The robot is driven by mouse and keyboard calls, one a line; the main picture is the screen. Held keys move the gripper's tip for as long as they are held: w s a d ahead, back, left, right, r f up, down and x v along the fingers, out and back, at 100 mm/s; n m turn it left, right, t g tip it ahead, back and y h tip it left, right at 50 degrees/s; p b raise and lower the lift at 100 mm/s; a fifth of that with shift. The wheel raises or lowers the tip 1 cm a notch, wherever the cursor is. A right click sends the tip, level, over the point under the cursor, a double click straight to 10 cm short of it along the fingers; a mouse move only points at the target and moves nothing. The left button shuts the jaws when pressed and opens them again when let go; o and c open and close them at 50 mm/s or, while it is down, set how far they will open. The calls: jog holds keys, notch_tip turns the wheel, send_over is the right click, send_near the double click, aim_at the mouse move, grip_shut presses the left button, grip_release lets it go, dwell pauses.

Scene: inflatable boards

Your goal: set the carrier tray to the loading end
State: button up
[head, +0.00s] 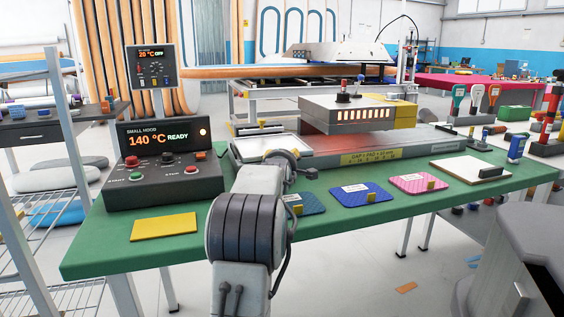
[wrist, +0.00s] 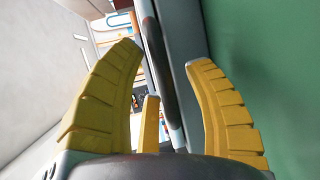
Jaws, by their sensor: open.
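The carrier tray (head: 250,146), a pale flat panel with a yellowish edge, lies at the left end of the long grey bed (head: 428,143) on the green table. It is clear of the hood (head: 345,117), and my arm partly covers its right side. My gripper's fingers are hidden by the wrist in the head view.
A control box (head: 168,160) reading 140 °C READY stands left of the bed. A yellow pad (head: 164,227), a blue pad (head: 356,196) and a pink pad (head: 418,184) lie along the table's front. A white board (head: 466,170) lies at the right.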

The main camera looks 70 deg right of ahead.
jog(key=shift+v, duration=5.95)
jog(key=shift+r, duration=0.1)
